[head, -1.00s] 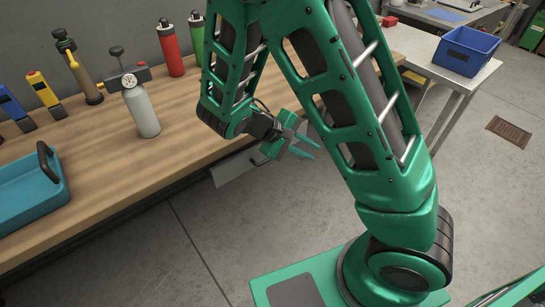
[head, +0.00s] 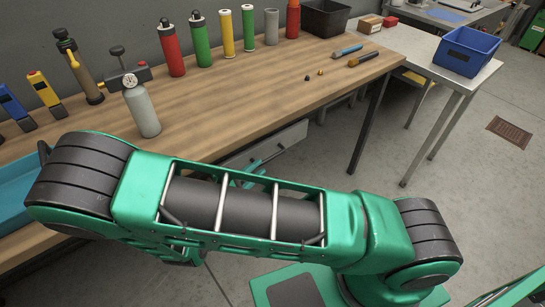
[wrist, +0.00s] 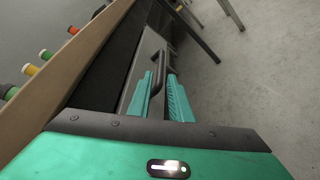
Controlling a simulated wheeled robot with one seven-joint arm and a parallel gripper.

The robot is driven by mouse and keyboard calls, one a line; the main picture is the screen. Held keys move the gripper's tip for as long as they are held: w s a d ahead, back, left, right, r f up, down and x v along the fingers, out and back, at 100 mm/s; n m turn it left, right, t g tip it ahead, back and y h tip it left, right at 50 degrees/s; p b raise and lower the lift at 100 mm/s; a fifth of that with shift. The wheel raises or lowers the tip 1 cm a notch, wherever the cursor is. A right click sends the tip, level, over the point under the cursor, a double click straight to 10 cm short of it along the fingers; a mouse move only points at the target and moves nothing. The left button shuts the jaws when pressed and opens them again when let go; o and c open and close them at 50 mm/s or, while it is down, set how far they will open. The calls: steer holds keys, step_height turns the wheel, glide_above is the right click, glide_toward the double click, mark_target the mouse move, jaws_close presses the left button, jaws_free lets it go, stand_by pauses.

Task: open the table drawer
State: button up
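The table drawer's pale grey front (head: 291,137) shows under the wooden table's front edge in the head view, partly hidden behind my arm. In the wrist view the drawer front (wrist: 148,48) runs beside the table edge, with a dark bar handle (wrist: 158,84) on it. My gripper (wrist: 159,74) is open, with one teal finger on each side of the handle. I cannot tell whether either finger touches it. In the head view my gripper (head: 262,163) is mostly hidden by my arm. I cannot tell whether the drawer stands slightly out.
The wooden table (head: 215,105) carries several coloured cylinders, a grey bottle with a gauge (head: 141,108), a teal tray (head: 15,190) and a black bin (head: 325,17). A side table with a blue bin (head: 466,51) stands at right. The floor before the drawer is open.

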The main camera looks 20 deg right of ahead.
mark_target(268, 160)
steer(key=x, duration=0.9)
steer(key=shift+d, duration=0.15)
jaws_close()
